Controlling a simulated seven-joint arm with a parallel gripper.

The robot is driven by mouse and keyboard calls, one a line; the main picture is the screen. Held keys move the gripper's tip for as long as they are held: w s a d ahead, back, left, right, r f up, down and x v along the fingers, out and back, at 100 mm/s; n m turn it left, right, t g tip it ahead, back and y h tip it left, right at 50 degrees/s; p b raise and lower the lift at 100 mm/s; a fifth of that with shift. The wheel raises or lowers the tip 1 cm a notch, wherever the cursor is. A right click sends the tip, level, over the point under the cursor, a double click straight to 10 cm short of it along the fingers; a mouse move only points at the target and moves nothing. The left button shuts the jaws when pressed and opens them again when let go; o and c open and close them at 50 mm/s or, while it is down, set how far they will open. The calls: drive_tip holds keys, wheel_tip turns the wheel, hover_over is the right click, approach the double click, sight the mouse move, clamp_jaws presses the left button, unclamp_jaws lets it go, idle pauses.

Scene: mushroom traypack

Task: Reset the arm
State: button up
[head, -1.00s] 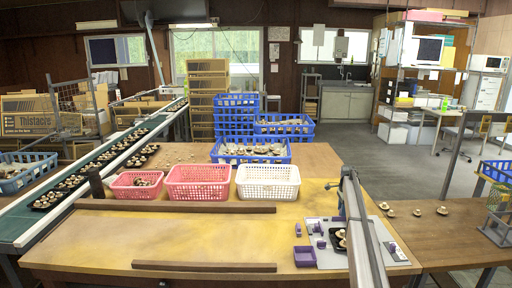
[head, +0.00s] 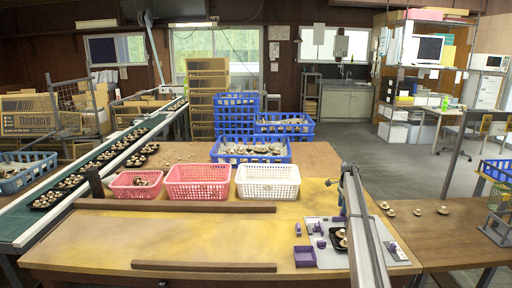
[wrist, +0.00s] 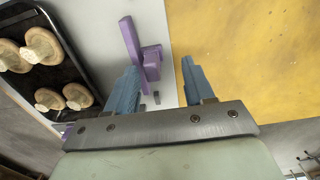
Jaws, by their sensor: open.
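My gripper (wrist: 159,66) is open, with two blue fingers apart and nothing between them held. In the wrist view a purple fixture (wrist: 150,62) on a pale board (wrist: 95,25) lies beyond the fingers, close to the left one; I cannot tell whether they touch. In the head view my arm reaches over the right part of the yellow worktable (head: 200,235). A black tray (wrist: 78,73) with several brown-and-white mushrooms (wrist: 45,44) lies left of my gripper in the wrist view. In the head view the arm partly hides this tray and the board.
Two pink baskets (head: 197,193) and a white basket (head: 268,193) stand along the table's back. A purple open box (head: 305,257) sits by the board. Dark bars (head: 204,267) lie on the table. Loose mushrooms (head: 417,212) rest at right. The yellow middle is clear.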

drive_tip(key=shift+r, duration=0.65)
drive_tip(key=shift+a, duration=0.1)
